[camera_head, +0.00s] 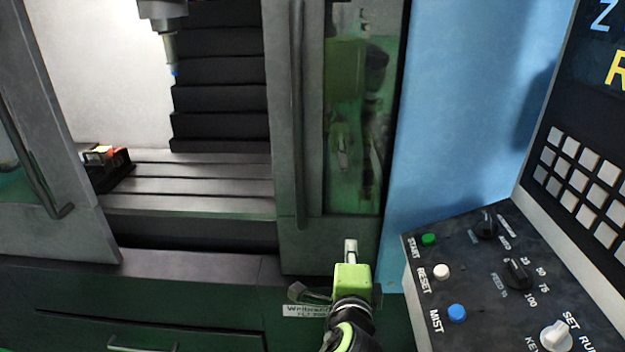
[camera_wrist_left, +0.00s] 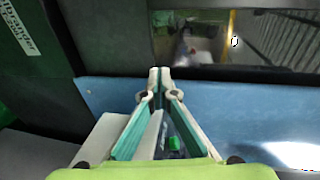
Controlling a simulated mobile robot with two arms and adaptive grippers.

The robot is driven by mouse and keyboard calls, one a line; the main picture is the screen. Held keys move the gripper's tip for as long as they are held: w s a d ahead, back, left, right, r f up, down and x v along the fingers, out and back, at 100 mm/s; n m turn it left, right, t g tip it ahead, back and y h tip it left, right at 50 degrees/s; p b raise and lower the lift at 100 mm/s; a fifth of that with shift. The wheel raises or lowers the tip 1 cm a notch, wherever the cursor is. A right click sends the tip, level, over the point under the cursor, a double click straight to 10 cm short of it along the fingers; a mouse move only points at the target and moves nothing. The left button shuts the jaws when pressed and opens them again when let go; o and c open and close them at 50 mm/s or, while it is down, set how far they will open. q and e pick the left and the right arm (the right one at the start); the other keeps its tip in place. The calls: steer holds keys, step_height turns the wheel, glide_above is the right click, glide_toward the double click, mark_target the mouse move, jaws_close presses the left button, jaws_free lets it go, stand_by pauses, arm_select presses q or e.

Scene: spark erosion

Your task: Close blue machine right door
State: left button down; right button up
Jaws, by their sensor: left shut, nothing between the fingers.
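The blue machine's right door (camera_head: 313,130) is grey, with a tall window (camera_head: 355,120) and a long vertical handle (camera_head: 298,110) near its left edge. To its left is a wide opening into the machine, between it and the left door (camera_head: 75,200). My left gripper (camera_head: 350,243) is shut and empty, in front of the right door's lower part, below the window and right of the handle. Whether it touches the door cannot be told. In the left wrist view the shut fingertips (camera_wrist_left: 160,72) lie before the blue panel (camera_wrist_left: 240,105) and the window (camera_wrist_left: 200,45). My right gripper is not in view.
A control panel (camera_head: 470,262) with buttons and knobs juts out at the lower right, close to my left gripper. A keypad (camera_head: 580,175) stands above it. Inside the machine are a slotted table (camera_head: 200,185) and a spindle (camera_head: 168,45). A drawer handle (camera_head: 143,347) is low at left.

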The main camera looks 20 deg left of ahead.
arm_select(q)
steer(key=s+a+r+n+t+y, duration=0.1)
steer(key=s+a+r+t+y, duration=0.2)
steer(key=r, duration=0.9)
steer(key=w+a+g+p, duration=0.1)
steer(key=w+a+p, duration=0.4)
steer(key=w+a, duration=0.2)
steer(key=shift+x, duration=0.85)
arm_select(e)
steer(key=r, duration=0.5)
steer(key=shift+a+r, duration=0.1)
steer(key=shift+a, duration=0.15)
arm_select(q)
steer(key=shift+w, duration=0.1)
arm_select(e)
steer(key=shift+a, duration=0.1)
